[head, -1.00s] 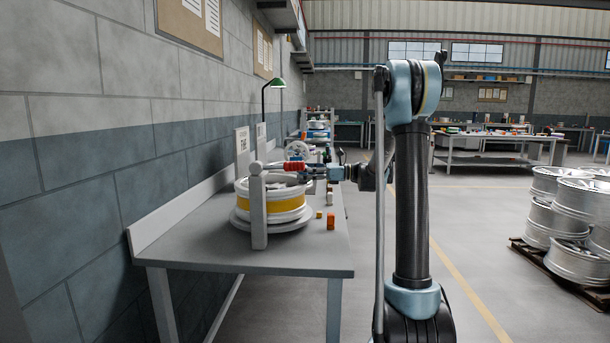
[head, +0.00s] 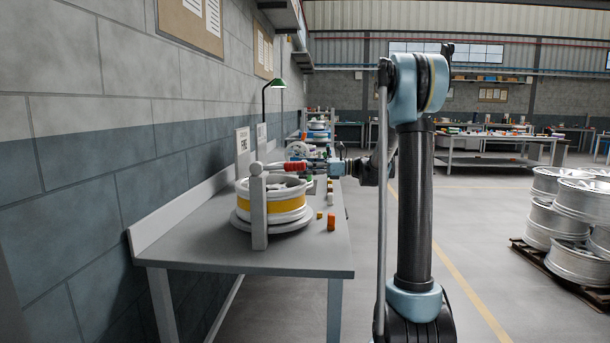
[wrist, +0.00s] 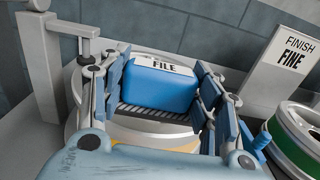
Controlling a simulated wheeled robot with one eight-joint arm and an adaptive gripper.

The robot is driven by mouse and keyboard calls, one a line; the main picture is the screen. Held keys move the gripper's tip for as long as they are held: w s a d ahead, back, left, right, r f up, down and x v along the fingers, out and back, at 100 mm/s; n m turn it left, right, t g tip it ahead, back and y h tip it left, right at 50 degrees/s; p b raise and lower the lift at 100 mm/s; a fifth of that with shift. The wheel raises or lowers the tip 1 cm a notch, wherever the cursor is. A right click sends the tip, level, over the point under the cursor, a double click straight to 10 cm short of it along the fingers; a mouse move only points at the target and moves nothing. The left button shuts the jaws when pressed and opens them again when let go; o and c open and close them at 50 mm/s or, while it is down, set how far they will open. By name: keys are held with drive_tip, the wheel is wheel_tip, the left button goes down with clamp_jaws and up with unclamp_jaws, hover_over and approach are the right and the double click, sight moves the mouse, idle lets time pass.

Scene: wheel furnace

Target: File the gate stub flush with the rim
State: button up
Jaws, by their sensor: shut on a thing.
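My gripper (wrist: 162,82) is shut on a blue block labelled FILE (wrist: 160,88), with a dark ridged strip along its lower edge. In the wrist view the file is over the wheel's pale rim (wrist: 78,88); I cannot tell whether it touches. In the head view my gripper (head: 325,166) is at the wheel's upper right side. The wheel (head: 270,205), silver with a yellow band, lies flat on a round base (head: 240,224) on the bench. The gate stub cannot be made out; the file and fingers hide part of the rim.
A grey post (head: 258,215) with a side arm stands at the wheel's near side. The bench (head: 215,254) has an orange cylinder (head: 331,222) right of the wheel. The bench's near end is clear.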

drive_tip(key=shift+r, duration=3.3)
